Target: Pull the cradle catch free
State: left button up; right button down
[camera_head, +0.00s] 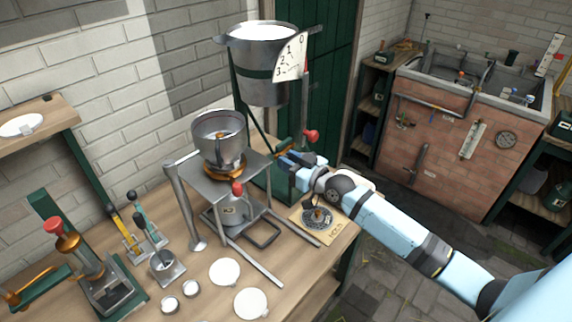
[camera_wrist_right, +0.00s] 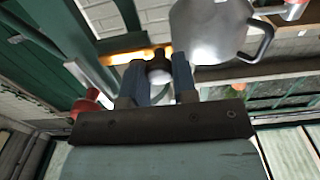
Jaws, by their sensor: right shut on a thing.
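My right gripper (camera_head: 290,162) reaches in from the right, beside the metal stand on the bench. In the right wrist view its two blue fingers (camera_wrist_right: 158,78) are shut on a dark round knob (camera_wrist_right: 159,66), seemingly the cradle catch. The knob sits by an orange-brown bar (camera_wrist_right: 135,55). In the head view the fingers hide the knob, so I cannot tell whether the catch is engaged or out. A steel bowl (camera_head: 218,128) sits in an orange-brown ring on the metal stand (camera_head: 197,178). My left gripper is not in view.
A red-knobbed lever (camera_head: 309,136) is just above my right gripper. A large steel bucket (camera_head: 262,80) with a dial hangs over the bench. A board with a dark round piece (camera_head: 318,216) lies below my wrist. White discs (camera_head: 250,303) lie on the front of the bench.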

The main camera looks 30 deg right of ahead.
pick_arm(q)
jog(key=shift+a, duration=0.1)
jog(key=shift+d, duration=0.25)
pick_arm(e)
jog(key=shift+s+a+f, duration=0.1)
jog(key=shift+a+f, duration=0.05)
jog(key=c, duration=1.1)
grip_release()
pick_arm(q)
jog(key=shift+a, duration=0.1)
pick_arm(e)
jog(key=shift+o, duration=0.9)
jog(key=shift+a, duration=0.15)
pick_arm(q)
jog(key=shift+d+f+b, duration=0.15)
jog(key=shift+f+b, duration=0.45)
jog(key=shift+b, duration=0.05)
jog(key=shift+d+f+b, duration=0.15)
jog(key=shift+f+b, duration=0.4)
jog(key=shift+b, duration=0.05)
pick_arm(e)
jog(key=v, duration=1.4)
